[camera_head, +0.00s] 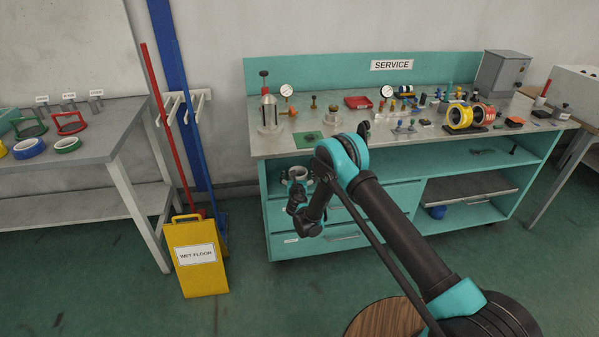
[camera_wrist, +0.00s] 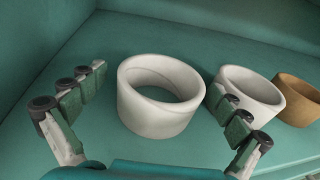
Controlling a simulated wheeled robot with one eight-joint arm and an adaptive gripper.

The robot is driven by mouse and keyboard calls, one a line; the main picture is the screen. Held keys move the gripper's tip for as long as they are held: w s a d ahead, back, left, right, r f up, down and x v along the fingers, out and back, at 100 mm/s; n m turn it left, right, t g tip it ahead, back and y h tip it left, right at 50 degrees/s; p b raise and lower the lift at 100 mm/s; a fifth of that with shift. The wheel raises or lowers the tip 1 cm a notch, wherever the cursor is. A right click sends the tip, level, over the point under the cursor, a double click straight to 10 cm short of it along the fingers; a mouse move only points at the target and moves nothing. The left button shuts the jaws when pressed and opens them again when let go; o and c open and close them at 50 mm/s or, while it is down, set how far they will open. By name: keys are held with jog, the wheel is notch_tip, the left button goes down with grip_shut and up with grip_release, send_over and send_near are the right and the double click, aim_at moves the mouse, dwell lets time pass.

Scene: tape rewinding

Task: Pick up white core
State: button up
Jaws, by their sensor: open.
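In the wrist view a white core (camera_wrist: 155,122), a wide short ring, stands on a teal surface with its hole facing up. My gripper (camera_wrist: 160,88) is open, with one finger to the left of this core and the other to its right. The fingers appear apart from its wall. A second white core (camera_wrist: 265,112) stands just to the right, partly behind the right finger.
A brown core (camera_wrist: 298,112) stands right of the second white core. Teal walls rise behind and left of the cores. The service bench (camera_head: 345,143) carries gauges, tape rolls and small parts. A yellow wet-floor sign (camera_head: 195,272) stands left of it. A grey table (camera_head: 95,150) is farther left.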

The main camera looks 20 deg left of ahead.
jog(key=shift+w, duration=0.15)
jog(key=c, duration=1.3)
jog(key=shift+o, duration=0.2)
jog(key=shift+r, duration=0.1)
